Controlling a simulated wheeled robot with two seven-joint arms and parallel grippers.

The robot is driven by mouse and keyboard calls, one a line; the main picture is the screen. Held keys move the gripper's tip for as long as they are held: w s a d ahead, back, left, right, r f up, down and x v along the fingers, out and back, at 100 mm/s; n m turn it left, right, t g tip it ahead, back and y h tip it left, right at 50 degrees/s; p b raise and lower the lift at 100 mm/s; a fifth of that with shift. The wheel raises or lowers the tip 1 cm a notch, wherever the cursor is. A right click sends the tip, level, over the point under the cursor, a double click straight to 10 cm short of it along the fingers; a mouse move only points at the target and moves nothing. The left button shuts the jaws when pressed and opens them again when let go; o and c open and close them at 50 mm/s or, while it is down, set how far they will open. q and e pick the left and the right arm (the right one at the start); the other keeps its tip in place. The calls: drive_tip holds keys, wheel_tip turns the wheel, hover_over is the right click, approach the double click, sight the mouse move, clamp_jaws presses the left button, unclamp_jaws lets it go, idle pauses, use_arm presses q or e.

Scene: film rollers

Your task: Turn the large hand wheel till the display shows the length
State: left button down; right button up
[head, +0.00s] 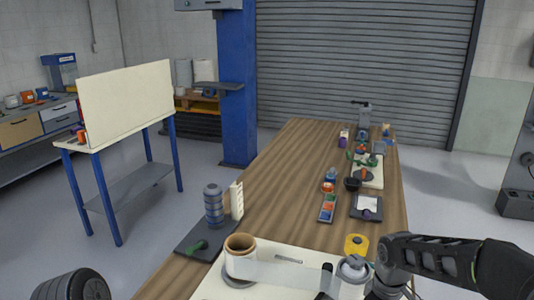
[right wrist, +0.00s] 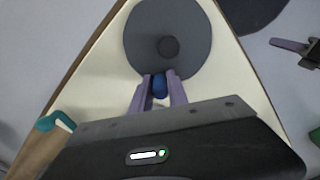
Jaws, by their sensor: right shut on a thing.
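The large hand wheel (right wrist: 195,35) is a dark grey disc with a darker round hub (right wrist: 168,46), seen in the right wrist view. A blue knob (right wrist: 160,86) sits near its lower edge. My right gripper (right wrist: 160,78) has its two purple fingers shut on this knob. In the head view, a film roll (head: 240,246) stands on a cream board at the front, and a pale film strip (head: 285,274) runs from it to a roller (head: 352,270) beside my right arm. The hand wheel is not clear there. No readable display shows. My left gripper is out of view.
The wooden table (head: 285,165) reaches back, its middle left mostly clear. A grey stand with stacked rings (head: 213,205) is at left. A yellow roll (head: 356,244) and several small items line the right side. A teal-handled thing (right wrist: 55,121) lies left of my right gripper.

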drive_tip(key=shift+s+a, duration=0.45)
drive_tip(key=shift+a, duration=0.15)
clamp_jaws()
drive_tip(key=shift+s+a+f, duration=0.1)
drive_tip(key=shift+s+a, duration=0.4)
drive_tip(key=shift+a, duration=0.1)
drive_tip(key=shift+s+a, duration=0.15)
drive_tip(key=shift+s, duration=0.05)
